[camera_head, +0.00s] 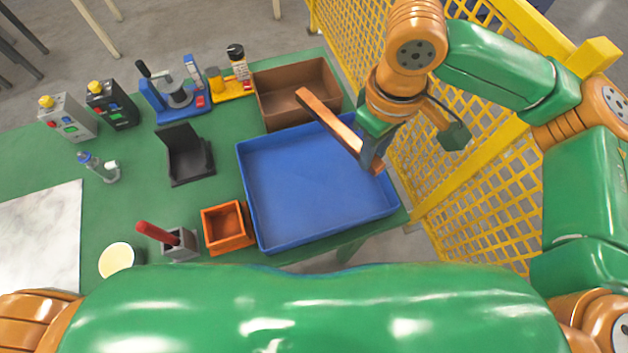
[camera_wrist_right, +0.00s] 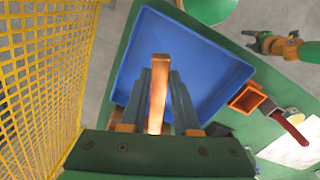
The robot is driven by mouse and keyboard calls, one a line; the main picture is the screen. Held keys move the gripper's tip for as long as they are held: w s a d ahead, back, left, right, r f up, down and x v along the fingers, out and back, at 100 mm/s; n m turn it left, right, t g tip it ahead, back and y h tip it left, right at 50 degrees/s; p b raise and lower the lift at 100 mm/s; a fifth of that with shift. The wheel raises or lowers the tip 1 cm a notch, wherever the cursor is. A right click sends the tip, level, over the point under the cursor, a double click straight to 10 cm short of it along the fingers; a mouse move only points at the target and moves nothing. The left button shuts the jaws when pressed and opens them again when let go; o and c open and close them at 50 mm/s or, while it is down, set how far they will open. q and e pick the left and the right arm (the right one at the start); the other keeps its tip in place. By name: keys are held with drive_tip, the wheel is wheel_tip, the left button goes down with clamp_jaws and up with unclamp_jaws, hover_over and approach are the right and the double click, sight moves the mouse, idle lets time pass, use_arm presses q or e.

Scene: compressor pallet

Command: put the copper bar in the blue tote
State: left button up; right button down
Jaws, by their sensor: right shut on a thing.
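The copper bar (camera_head: 325,115) is a long flat orange-brown bar. My right gripper (camera_head: 372,155) is shut on it near one end and holds it over the right part of the blue tote (camera_head: 300,195). The bar's free end points up and left toward the brown bin. In the right wrist view the copper bar (camera_wrist_right: 158,88) lies between the two fingers, with the blue tote (camera_wrist_right: 205,65) behind it. The tote is shallow, and its visible floor is empty. My left gripper (camera_wrist_right: 255,42) shows small in the right wrist view, its fingers apart and empty.
A brown bin (camera_head: 295,90) stands behind the tote and a small orange box (camera_head: 227,228) at its left. Yellow mesh fencing (camera_head: 470,180) runs close along the right. A black holder (camera_head: 188,160) and several devices stand farther left on the green table (camera_head: 140,205).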

drive_tip(key=s+a+f+n+b, duration=0.2)
drive_tip(key=s+a+f+n, duration=0.1)
drive_tip(key=a+n, duration=1)
drive_tip(key=shift+n, duration=0.5)
drive_tip(key=w+d+f, duration=0.2)
drive_tip(key=d+f, duration=0.1)
drive_tip(key=d, duration=0.1)
drive_tip(key=w+d+f, duration=0.2)
drive_tip(key=d+f, duration=0.2)
drive_tip(key=w+d+f, duration=0.3)
drive_tip(key=d, duration=0.1)
drive_tip(key=shift+d+f+p, duration=0.3)
drive_tip(key=shift+d+f, duration=0.05)
drive_tip(key=shift+d, duration=0.05)
wheel_tip(320, 180, down, 2)
drive_tip(key=shift+f, duration=0.25)
drive_tip(key=shift+a, duration=0.1)
drive_tip(key=c, duration=0.7)
unclamp_jaws()
drive_tip(key=shift+o, duration=0.2)
